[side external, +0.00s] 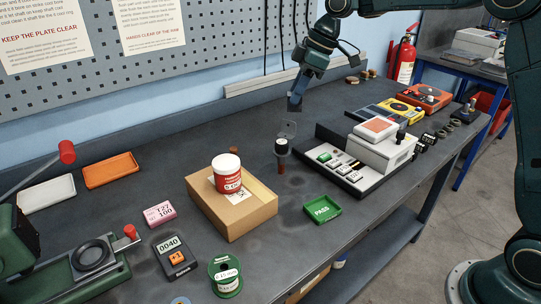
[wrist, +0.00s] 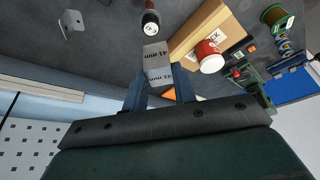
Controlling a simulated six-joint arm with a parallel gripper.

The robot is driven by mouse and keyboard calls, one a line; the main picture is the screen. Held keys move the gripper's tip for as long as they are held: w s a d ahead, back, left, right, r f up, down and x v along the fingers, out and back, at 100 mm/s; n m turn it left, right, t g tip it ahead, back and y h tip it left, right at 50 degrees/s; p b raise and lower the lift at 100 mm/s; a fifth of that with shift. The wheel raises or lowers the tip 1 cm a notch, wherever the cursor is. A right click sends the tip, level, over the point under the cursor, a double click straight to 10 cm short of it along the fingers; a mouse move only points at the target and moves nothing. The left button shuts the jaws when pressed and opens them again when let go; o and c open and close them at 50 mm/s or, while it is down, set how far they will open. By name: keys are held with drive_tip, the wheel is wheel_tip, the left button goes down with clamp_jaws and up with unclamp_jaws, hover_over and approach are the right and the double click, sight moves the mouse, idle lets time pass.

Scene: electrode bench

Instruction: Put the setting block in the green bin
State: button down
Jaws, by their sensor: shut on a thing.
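The setting block (wrist: 157,62) is a grey block with "41 mm" printed on its faces, seen in the wrist view between the fingers of my gripper (wrist: 160,82). My gripper is shut on it. In the side view my gripper (side external: 297,92) hangs above the back part of the bench, with the block at its tip hard to make out. The green bin (side external: 322,208), a small shallow tray marked PASS, sits on the bench toward the front, right of the cardboard box. My gripper is above and behind it, well apart.
A cardboard box (side external: 232,208) with a red and white jar (side external: 227,174) stands left of the bin. A dark post with a white top (side external: 282,147) stands below my gripper. A tray with a white-topped device (side external: 376,140) is to the right. An orange tray (side external: 110,170) lies left.

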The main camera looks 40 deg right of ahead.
drive_tip(key=s+a+n+g, duration=0.3)
drive_tip(key=s+n, duration=0.5)
drive_tip(key=s, duration=0.7)
drive_tip(key=shift+r+y, duration=0.15)
drive_tip(key=shift+y, duration=0.25)
drive_tip(key=shift+a, duration=0.1)
wheel_tip(320, 180, down, 16)
drive_tip(key=shift+r, duration=0.1)
hover_over(324, 210)
drive_tip(key=shift+f, duration=2.15)
drive_tip(key=c, duration=1.1)
unclamp_jaws()
drive_tip(key=shift+f, duration=0.15)
drive_tip(key=shift+c, duration=0.2)
